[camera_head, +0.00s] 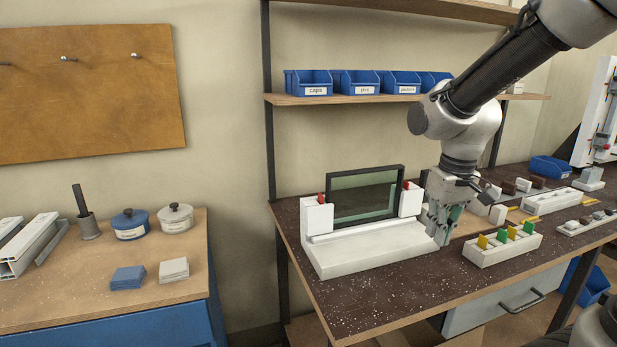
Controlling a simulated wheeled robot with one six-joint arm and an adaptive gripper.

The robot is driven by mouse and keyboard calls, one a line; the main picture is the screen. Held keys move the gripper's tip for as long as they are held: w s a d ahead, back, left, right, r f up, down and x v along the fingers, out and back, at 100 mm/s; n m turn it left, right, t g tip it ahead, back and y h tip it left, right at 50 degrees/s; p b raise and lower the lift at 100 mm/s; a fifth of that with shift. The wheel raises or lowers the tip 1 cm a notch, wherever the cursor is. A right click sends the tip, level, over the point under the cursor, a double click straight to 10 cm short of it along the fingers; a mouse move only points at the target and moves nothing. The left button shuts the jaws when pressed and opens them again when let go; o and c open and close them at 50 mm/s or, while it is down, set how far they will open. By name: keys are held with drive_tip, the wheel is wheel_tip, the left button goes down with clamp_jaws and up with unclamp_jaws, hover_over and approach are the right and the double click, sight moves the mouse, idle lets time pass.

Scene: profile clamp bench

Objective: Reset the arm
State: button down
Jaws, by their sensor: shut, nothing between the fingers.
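My gripper (440,228) points down over the dark speckled bench (375,302), at the end of my arm that comes in from the upper right. It is shut with nothing between the fingers. It is in front of the right end of a white fixture (345,251) and left of a white tray (480,255) with green and yellow pieces. Whether the fingers touch the fixture I cannot tell. The fixture holds a dark-framed glass panel (365,195) upright between two white blocks with red parts on top.
A shelf (350,99) with blue bins (307,82) runs behind my arm. White trays and small parts crowd the bench's right side. The bench's front left is clear. A separate wooden table (90,300) at left bears lidded pots (175,218), cloth-like stacks and white profiles (28,245).

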drive_tip(key=s+d+r+m+t, duration=0.1)
drive_tip(key=s+d+r, duration=0.3)
drive_tip(key=s, duration=0.3)
drive_tip(key=s+d+r+m+t, duration=0.1)
drive_tip(key=s+d+r+t, duration=0.1)
drive_tip(key=s+d+r, duration=0.2)
drive_tip(key=shift+s+d+m, duration=0.2)
drive_tip(key=shift+s+m, duration=0.2)
drive_tip(key=shift+s, duration=1.25)
